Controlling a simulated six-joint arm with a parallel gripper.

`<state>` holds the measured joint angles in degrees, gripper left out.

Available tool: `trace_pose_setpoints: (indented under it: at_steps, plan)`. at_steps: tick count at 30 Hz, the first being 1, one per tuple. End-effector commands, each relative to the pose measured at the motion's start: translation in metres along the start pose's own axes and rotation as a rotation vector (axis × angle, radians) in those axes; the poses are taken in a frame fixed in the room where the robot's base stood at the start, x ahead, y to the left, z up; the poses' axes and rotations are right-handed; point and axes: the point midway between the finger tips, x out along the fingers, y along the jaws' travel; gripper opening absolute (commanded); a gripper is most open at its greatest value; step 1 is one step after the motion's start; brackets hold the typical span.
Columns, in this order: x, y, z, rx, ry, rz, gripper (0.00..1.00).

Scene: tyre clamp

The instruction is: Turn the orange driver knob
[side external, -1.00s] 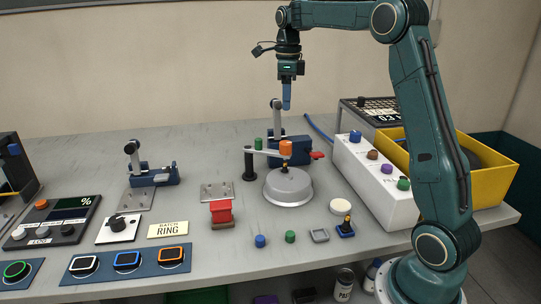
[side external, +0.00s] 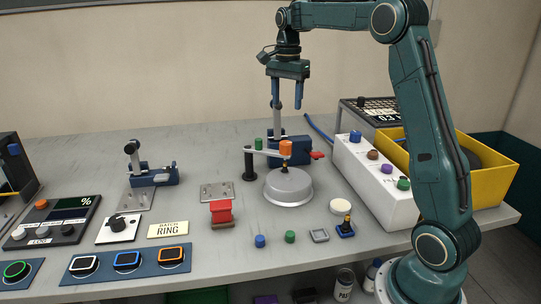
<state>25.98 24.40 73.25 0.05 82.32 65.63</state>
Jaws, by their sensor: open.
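The orange driver knob (side external: 286,148) sits on top, above the round grey disc (side external: 288,187) near the middle of the bench. A light arm (side external: 263,153) reaches from a black post (side external: 249,166) towards the knob. My gripper (side external: 287,106) points straight down, with two blue fingers apart and nothing between them. In the picture it is directly above the knob, with a clear gap. How far it stands in front of or behind the knob is hard to tell. Part of the blue clamp body (side external: 296,146) behind is hidden by the knob.
A white box with coloured knobs (side external: 372,182) and a yellow bin (side external: 490,182) stand to the right. A blue toggle clamp (side external: 152,176) is at left. A red block (side external: 221,213) and small knobs sit in front.

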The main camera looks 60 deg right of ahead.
Motion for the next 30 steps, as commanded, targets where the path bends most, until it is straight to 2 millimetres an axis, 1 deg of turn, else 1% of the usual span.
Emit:
trace_pose_setpoints:
  at_steps: [3,21,27,30]
  plan:
    - [0.0007,0.0,0.0,-0.167,0.0,0.0,0.56]
    - [0.0029,-0.0001,-0.0001,-1.018,-0.001,0.0,0.56]
    - [0.0034,-0.0001,-0.0001,-1.228,-0.001,0.0,0.56]
    - [0.0036,-0.0001,-0.0001,-1.285,-0.001,0.0,0.56]
